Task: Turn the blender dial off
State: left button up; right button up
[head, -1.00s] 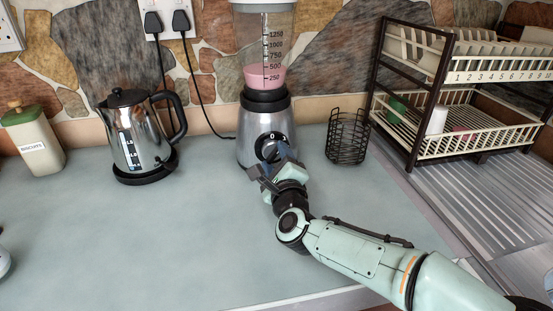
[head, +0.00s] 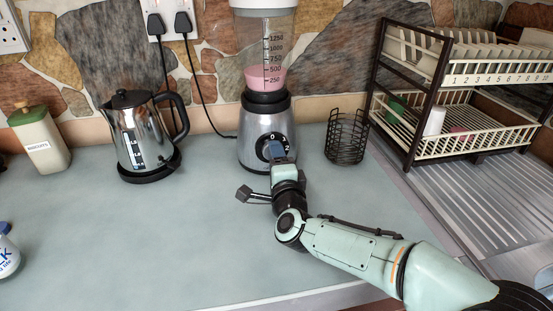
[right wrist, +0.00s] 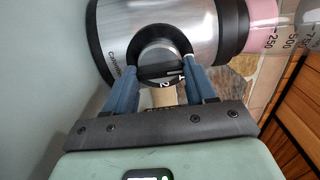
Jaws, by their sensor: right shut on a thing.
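The blender has a shiny metal base (head: 251,135) and a clear jug (head: 265,45) with pink liquid, standing upright at the back of the counter. Its round black dial (head: 265,141) with white markings is on the front of the base. My right gripper (head: 275,153) reaches the dial from the front, and its blue fingers partly hide it. In the right wrist view the fingers (right wrist: 160,82) are on either side of the dial's dark grip bar (right wrist: 160,70), shut on it. My left gripper is not in view.
A kettle (head: 140,130) and a biscuit jar (head: 42,145) stand to the left. A black wire basket (head: 346,138) stands just right of the blender, with a dish rack (head: 440,151) beyond. The counter (head: 150,235) at front left is mostly clear.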

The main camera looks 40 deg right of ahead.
dwell(0.4)
jog(key=o, duration=1)
jog(key=shift+o, duration=0.2)
jog(key=p+v, duration=0.1)
jog(key=v, duration=1.1)
jog(key=shift+s+a+r, duration=0.1)
jog(key=shift+s+a, duration=0.05)
jog(key=shift+s, duration=0.15)
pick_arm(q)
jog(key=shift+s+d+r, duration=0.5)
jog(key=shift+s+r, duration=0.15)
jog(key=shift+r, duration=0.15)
pick_arm(e)
jog(key=shift+s+a, duration=0.2)
jog(key=shift+s, duration=0.15)
